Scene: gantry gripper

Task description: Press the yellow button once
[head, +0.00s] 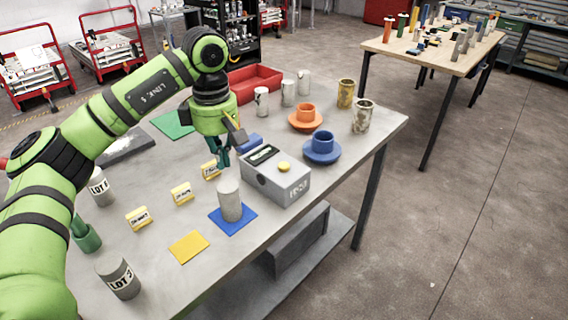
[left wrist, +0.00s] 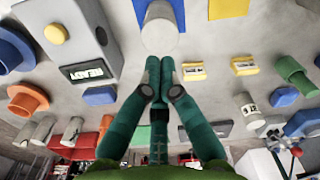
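The yellow button (head: 284,166) is a small round knob on top of a grey box (head: 290,190) on the table. In the left wrist view the button (left wrist: 56,33) is at the upper left, and the box's dark display (left wrist: 88,72) reads READY. My left gripper (head: 224,163) points down just left of the box, above the table and apart from the button. In the left wrist view its green fingertips (left wrist: 160,62) are together with nothing between them. A grey cylinder (head: 230,200) on a blue square (head: 246,222) stands in front of the box. My right gripper is not visible.
A blue cup piece (head: 322,148) and an orange one (head: 305,117) stand behind the box. Small yellow labels (head: 182,194) and LOT cylinders (head: 118,276) are to the left. A yellow square (head: 188,247) lies near the front edge. A red tray (head: 245,84) is at the back.

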